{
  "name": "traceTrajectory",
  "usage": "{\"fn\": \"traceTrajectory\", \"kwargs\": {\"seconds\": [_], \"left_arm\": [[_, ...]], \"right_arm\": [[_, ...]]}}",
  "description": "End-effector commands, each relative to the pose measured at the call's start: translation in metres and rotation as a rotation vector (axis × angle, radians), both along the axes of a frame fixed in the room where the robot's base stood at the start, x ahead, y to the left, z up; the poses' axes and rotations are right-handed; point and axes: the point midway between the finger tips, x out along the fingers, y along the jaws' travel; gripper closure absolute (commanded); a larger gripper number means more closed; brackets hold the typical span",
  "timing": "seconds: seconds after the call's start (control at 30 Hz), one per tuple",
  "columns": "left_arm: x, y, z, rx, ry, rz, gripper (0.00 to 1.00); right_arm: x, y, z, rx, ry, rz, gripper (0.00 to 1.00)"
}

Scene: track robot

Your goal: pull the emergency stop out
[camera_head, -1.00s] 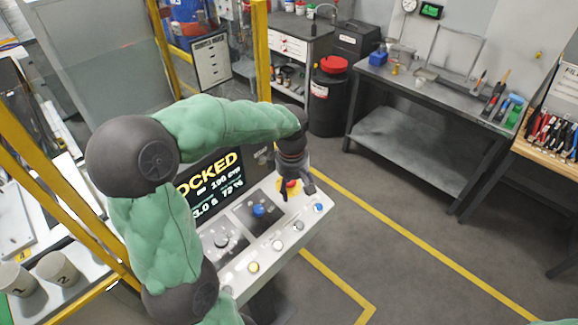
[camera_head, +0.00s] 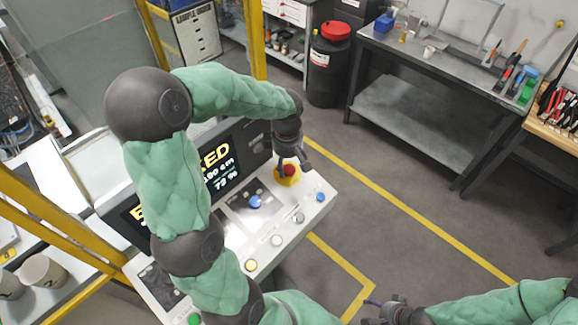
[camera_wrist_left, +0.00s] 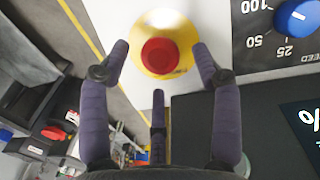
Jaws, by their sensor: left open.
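The emergency stop is a red mushroom button (camera_head: 289,170) on a yellow base, at the far right part of the control panel in the head view. It also shows in the left wrist view as a red cap (camera_wrist_left: 160,56) on a yellow disc. My left gripper (camera_head: 292,163) is over it. In the left wrist view the fingers of my left gripper (camera_wrist_left: 161,62) are spread around the button, with gaps on both sides and no visible contact. My right gripper (camera_head: 372,311) is at the bottom edge, clear of the panel; its opening is unclear.
The panel (camera_head: 312,205) carries a blue knob (camera_head: 255,202), several push buttons and a dark screen (camera_head: 220,170) with yellow lettering, partly covered by my left arm. A workbench (camera_head: 440,75) stands at the back right. Floor with yellow lines lies open right of the panel.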

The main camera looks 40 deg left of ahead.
Motion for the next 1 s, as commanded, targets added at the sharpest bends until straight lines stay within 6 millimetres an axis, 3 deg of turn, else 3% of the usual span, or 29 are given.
{"fn": "traceTrajectory", "kwargs": {"seconds": [0.2,0.5,0.53,0.7,0.77,1.0], "left_arm": [[0.001,0.000,-0.018,0.000,0.000,-0.002,0.36],[0.001,0.000,-0.019,0.000,-0.001,-0.001,0.36],[0.001,0.000,-0.019,0.000,-0.001,-0.001,0.39],[0.001,0.000,-0.019,0.000,-0.001,-0.001,0.87],[0.001,0.000,-0.019,0.000,0.000,-0.001,1.00],[0.001,-0.001,-0.016,0.000,0.001,-0.002,1.00]], "right_arm": [[0.000,0.000,-0.002,0.000,0.000,0.000,0.24],[0.000,0.000,-0.002,0.000,0.000,0.000,0.24],[0.000,0.000,-0.002,0.000,0.000,0.000,0.24],[0.000,0.000,-0.002,0.000,0.000,0.000,0.24],[0.000,0.000,-0.002,0.000,0.000,0.000,0.24],[0.000,0.000,-0.002,0.000,0.000,0.000,0.24]]}}
